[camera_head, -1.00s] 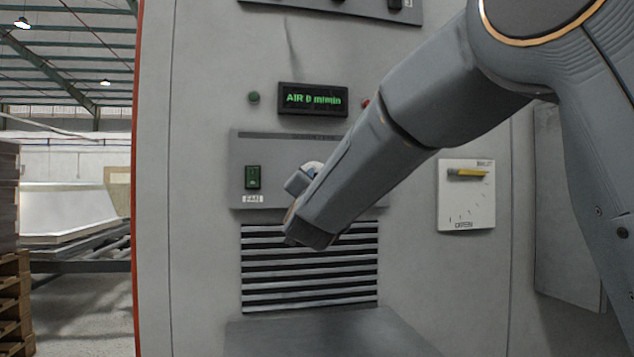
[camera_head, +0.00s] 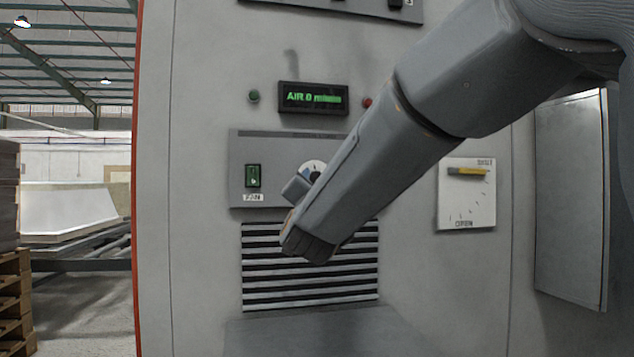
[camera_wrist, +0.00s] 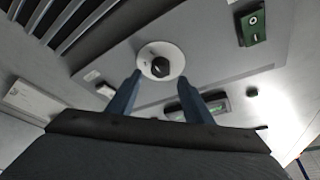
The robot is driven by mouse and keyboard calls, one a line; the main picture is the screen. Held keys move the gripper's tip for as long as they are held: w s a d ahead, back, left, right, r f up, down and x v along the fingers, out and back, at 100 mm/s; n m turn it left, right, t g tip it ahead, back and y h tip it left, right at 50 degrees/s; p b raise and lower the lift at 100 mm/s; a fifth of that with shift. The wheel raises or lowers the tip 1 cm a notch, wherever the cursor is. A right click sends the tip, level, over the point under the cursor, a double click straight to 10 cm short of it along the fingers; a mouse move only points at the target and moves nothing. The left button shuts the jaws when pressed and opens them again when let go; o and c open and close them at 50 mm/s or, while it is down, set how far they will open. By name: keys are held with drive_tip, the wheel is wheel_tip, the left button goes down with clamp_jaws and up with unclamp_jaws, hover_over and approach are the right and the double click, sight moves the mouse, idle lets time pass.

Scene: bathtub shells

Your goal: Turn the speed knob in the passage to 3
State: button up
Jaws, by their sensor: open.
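The speed knob (camera_wrist: 160,67) is a dark knob on a round white dial (camera_wrist: 145,54). In the wrist view it lies just beyond and between the tips of my gripper's two blue fingers (camera_wrist: 159,78). The fingers stand apart, one to each side, with nothing held. I cannot tell whether they reach over the knob's sides. In the head view the dial (camera_head: 316,165) shows only in part behind my gripper, and its marks are too small to read. The green display (camera_head: 312,99) above reads AIR 0, with the unit blurred.
A green switch (camera_head: 253,176) labelled FAN sits left of the dial, and a slatted vent (camera_head: 260,280) lies below. A white plate with a yellow lever (camera_head: 467,171) is at the right. A green button (camera_head: 254,97) and a red one (camera_head: 367,102) flank the display.

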drive_tip(key=v, duration=0.3)
drive_tip(key=shift+s+f, duration=0.1)
drive_tip(key=shift+s, duration=0.1)
